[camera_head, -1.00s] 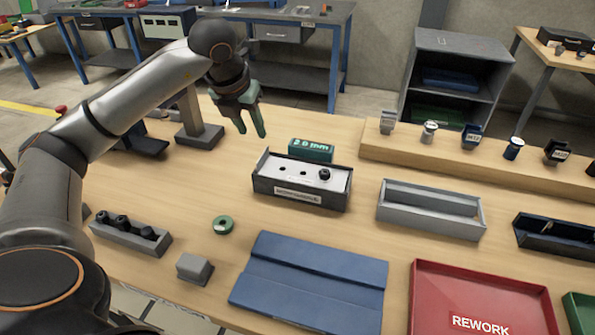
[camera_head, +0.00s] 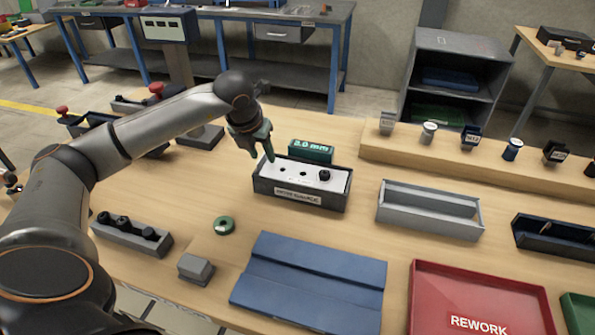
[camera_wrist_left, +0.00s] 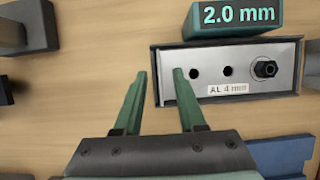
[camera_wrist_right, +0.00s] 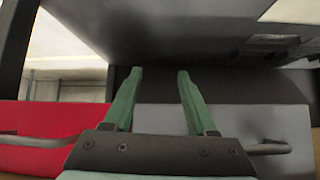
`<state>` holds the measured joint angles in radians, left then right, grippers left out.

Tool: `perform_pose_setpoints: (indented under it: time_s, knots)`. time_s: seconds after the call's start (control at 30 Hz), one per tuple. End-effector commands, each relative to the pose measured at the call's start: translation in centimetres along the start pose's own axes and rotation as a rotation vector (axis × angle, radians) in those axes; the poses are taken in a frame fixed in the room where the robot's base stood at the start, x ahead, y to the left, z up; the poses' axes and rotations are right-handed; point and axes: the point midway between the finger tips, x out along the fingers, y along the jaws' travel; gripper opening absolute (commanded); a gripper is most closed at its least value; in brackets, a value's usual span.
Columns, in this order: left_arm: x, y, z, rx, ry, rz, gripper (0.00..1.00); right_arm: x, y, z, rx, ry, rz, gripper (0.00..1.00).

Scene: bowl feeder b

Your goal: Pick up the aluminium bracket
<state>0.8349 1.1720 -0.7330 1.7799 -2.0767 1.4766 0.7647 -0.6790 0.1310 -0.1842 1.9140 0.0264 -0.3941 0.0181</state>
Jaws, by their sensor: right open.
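The aluminium bracket (camera_head: 312,178) is a light grey plate with two open holes and a black nut or bolt at its right end. It lies in a dark tray (camera_head: 299,198) and also shows in the left wrist view (camera_wrist_left: 213,57), labelled "AL 4 mm". My left gripper (camera_head: 263,154) is open and empty, above the tray's left end. In the left wrist view the fingers (camera_wrist_left: 159,75) are apart, the right one overlapping the plate's left end. My right gripper (camera_wrist_right: 161,72) is open with nothing between its fingers, and out of the head view.
A green "2.0 mm" block (camera_head: 311,151) stands right behind the tray. Bare wood lies left of the tray.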

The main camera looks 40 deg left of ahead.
Motion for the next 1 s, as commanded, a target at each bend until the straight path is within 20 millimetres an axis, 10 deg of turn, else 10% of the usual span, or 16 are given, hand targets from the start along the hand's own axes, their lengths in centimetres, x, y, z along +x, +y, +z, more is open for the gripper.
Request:
perform_pose_setpoints:
  time_s: [0.33,1.0]
  knots:
    - [-0.06,0.00,0.02,0.000,0.000,0.000,0.01,0.00,0.01,0.00,0.000,0.000,0.000,0.57]
    - [-0.08,0.01,0.04,0.000,-0.001,0.000,0.00,0.00,0.00,0.00,0.000,0.000,0.000,0.57]
